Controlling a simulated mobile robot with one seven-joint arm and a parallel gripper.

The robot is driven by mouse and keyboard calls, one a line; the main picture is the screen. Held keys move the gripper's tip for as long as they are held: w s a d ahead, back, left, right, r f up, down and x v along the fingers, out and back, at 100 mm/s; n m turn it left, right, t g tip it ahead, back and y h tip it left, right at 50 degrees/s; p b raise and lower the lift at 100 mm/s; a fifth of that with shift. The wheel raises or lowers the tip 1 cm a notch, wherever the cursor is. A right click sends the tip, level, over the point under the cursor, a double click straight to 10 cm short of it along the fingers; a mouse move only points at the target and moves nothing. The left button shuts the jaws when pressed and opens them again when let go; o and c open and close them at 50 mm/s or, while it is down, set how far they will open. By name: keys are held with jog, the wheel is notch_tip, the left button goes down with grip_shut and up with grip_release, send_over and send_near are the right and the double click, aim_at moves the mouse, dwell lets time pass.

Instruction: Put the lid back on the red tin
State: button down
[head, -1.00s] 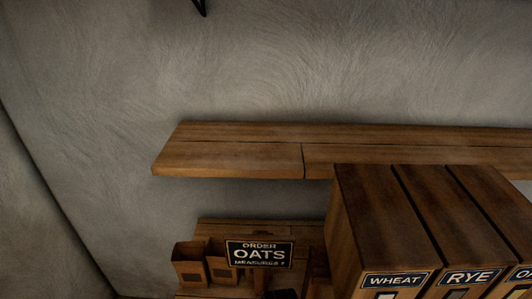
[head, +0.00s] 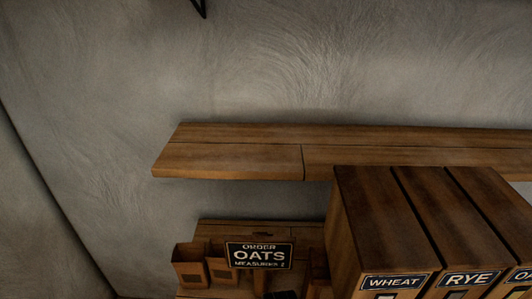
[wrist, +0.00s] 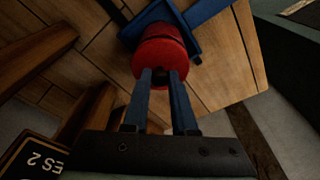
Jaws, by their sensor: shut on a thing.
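In the wrist view, my gripper (wrist: 160,73) has its two blue fingers close together at a round red piece, which looks like the lid (wrist: 147,56). The fingers cover part of it, and its grip point is hard to see in the dark. More red just behind it looks like the red tin (wrist: 160,32), in line with the lid. I cannot tell whether the lid touches the tin. A blue holder or tray (wrist: 195,42) lies around and below the red pieces. The head view shows neither tin, lid nor gripper.
In the head view, a long wooden shelf (head: 230,161) runs along the wall. Grain bins labelled WHEAT and RYE (head: 468,279) stand at right. An OATS order sign (head: 259,255) and small wooden boxes (head: 190,266) sit below. Planks (wrist: 232,60) surround the blue holder.

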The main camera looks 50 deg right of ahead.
jog(key=shift+c, duration=0.8)
grip_release()
jog(key=shift+r, duration=0.15)
notch_tip(320, 180, up, 7)
jog(key=p, duration=0.7)
grip_shut()
dwell(0.4)
dwell(0.3)
